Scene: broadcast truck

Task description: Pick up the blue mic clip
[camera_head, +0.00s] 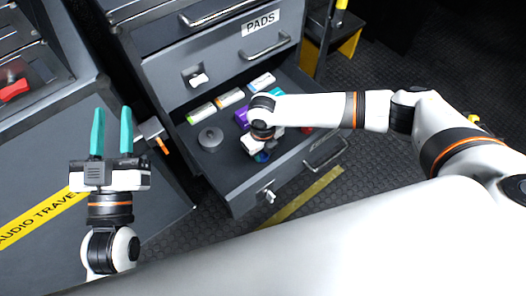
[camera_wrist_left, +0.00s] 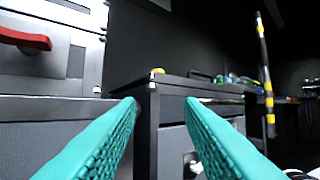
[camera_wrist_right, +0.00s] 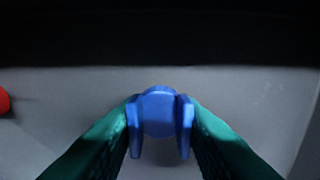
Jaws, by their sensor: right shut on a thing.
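The blue mic clip (camera_wrist_right: 158,112) is between the teal fingers of my right gripper (camera_wrist_right: 160,115) in the right wrist view. A finger presses on each side of it, and the gripper is shut on it. The grey drawer floor (camera_wrist_right: 230,90) shows behind the clip; whether the clip touches it I cannot tell. In the head view my right gripper (camera_head: 262,150) points down into the open drawer (camera_head: 233,194). Its fingertips are mostly hidden there, with a bit of blue beside it. My left gripper (camera_head: 112,118) is open, empty and raised to the left of the drawer.
The drawer also holds a grey round item (camera_head: 210,139), a purple item (camera_head: 241,117), several labelled packs along the back (camera_head: 231,97) and a red item (camera_head: 306,129). A closed PADS drawer (camera_head: 232,50) is above. An orange-handled item (camera_head: 162,145) is near my left gripper.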

